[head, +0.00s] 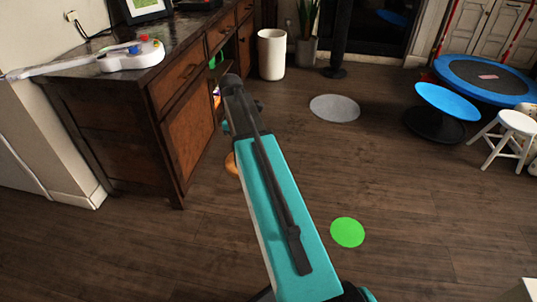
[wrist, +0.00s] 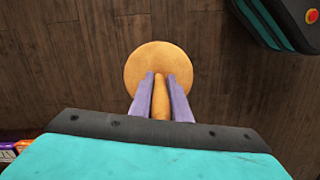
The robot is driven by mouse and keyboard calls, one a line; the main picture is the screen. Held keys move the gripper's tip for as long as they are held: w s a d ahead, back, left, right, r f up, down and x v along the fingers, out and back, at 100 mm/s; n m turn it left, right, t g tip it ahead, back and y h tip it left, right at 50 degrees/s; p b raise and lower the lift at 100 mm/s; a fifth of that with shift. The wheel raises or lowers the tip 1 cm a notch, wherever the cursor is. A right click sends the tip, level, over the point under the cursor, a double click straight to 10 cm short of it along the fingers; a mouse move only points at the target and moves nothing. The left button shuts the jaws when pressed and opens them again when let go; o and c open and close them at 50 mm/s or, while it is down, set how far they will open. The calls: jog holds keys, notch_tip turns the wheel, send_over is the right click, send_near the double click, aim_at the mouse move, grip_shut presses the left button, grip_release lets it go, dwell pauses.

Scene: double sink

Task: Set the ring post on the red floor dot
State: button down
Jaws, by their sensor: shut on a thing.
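The ring post is a round tan wooden base (wrist: 160,58) with a post (wrist: 160,100) rising from it, seen from above in the wrist view. My gripper (wrist: 161,88) has its two purple fingers on either side of the post and is shut on it. In the head view only a sliver of the ring post (head: 232,164) shows left of my arm; the rest, and my gripper, are hidden behind the arm. I cannot tell whether the base touches the floor. A green floor dot (head: 348,232) lies right of my arm. I see no red dot in either view.
A dark wooden desk (head: 95,105) stands close on the left. A white bin (head: 271,55), a grey round mat (head: 334,108), a blue-topped round stand (head: 440,112), a trampoline (head: 482,78) and a white stool (head: 510,135) are farther back. The middle floor is mostly clear.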

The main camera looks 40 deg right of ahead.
jog(key=w+a+r, duration=0.1)
jog(key=a+r, duration=0.6)
jog(key=a, duration=0.5)
jog(key=w+a+r, duration=0.1)
jog(key=a+r, duration=0.5)
jog(key=a, duration=0.6)
jog(key=shift+w+r, duration=0.25)
jog(key=shift+r, duration=0.1)
jog(key=shift+d+m, duration=0.15)
jog(key=shift+m, duration=0.15)
